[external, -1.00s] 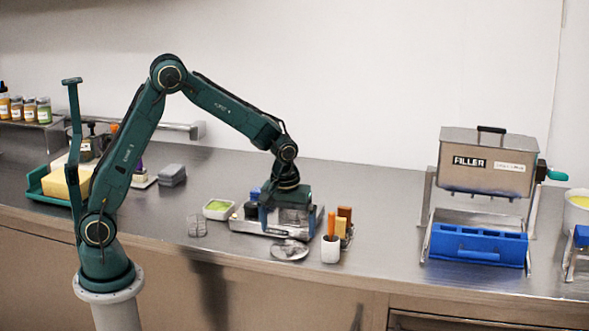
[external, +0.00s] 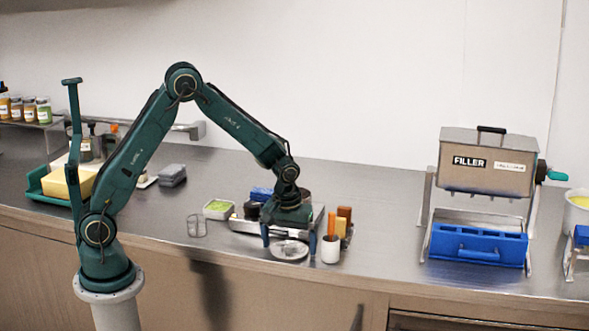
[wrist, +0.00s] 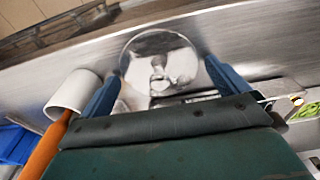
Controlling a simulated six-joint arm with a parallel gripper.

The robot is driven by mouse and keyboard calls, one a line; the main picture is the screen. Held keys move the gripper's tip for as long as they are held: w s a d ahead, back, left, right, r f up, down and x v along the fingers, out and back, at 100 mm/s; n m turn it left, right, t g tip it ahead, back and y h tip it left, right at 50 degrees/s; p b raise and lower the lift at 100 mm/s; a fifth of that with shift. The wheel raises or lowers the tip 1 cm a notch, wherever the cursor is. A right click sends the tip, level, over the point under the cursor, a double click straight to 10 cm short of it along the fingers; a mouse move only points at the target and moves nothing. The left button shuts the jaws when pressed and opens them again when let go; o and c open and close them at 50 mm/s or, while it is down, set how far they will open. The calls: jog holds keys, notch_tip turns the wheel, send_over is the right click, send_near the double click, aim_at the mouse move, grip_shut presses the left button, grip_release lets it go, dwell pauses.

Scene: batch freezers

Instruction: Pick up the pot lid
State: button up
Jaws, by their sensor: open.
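The pot lid (external: 289,250) is a shiny, round metal disc lying on the steel counter near its front edge. My gripper (external: 289,245) is open just above it, with a blue finger towards each side of the lid. In the wrist view the lid (wrist: 158,62) shows between the two blue fingertips of my gripper (wrist: 160,80). A small knob-like shape shows at its middle. I cannot tell whether the fingers touch the lid.
A white cup (external: 331,250) with an orange-handled tool stands close to the right finger. A metal tray (external: 240,225) lies behind my gripper. A green-filled dish (external: 218,209) and a wire item (external: 197,226) are to the left. The counter right of the cup is clear up to the filler (external: 487,165).

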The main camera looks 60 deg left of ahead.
aim_at(290, 240)
jog(key=shift+c, duration=0.2)
jog(key=c, duration=0.8)
jog(key=shift+r, duration=0.2)
notch_tip(290, 240, up, 20)
jog(key=shift+f, duration=0.15)
jog(key=shift+w+a, duration=0.1)
dwell(0.4)
jog(key=w+a+f, duration=0.1)
jog(key=w+a, duration=0.1)
jog(key=a, duration=0.2)
jog(key=w+a+f, duration=0.1)
jog(key=w+a, duration=0.2)
jog(key=a, duration=0.1)
jog(key=w+a+f, duration=0.2)
jog(key=a, duration=0.1)
jog(key=shift+w+a, duration=0.25)
jog(key=shift+a, duration=0.15)
